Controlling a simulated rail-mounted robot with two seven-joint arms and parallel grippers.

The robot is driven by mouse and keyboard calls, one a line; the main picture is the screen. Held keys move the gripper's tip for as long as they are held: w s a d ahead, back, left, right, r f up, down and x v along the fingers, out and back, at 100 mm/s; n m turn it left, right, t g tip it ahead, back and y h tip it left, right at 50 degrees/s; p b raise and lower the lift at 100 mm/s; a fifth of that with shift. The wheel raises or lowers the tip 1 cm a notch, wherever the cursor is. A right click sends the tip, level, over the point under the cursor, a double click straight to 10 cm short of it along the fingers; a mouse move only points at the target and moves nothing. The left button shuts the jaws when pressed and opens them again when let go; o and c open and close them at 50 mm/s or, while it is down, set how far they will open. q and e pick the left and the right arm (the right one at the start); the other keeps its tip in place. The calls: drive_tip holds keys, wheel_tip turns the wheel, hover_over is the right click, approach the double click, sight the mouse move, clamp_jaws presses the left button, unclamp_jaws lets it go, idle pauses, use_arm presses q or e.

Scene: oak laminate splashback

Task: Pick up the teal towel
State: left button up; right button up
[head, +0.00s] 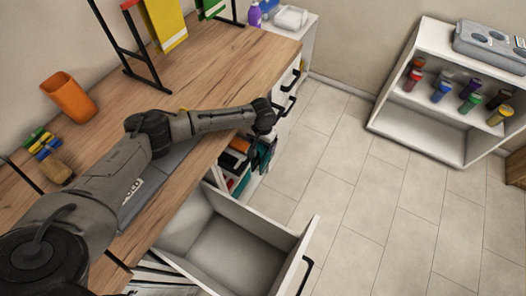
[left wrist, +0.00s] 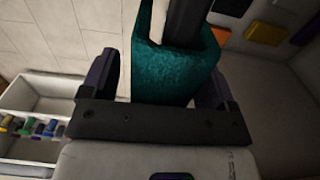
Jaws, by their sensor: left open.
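The teal towel (left wrist: 172,75) fills the space between the fingers of my left gripper (left wrist: 165,80) in the left wrist view. The fingers are apart, one on each side of it. A dark bar and a pale strip cross the towel's upper part. In the head view the towel (head: 263,158) shows as a small dark teal patch at the cabinet's open side. My left gripper (head: 258,148) is there below the counter edge, mostly hidden by my own wrist. Contact between fingers and towel cannot be told. My right gripper is not in view.
An open white drawer (head: 235,255) juts out below my left arm. A white shelf (head: 420,125) with several jars stands right. The tiled floor (head: 345,170) between is clear.

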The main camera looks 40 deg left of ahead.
use_arm(q)
drive_tip(key=shift+f, duration=0.15)
drive_tip(key=c, duration=1.3)
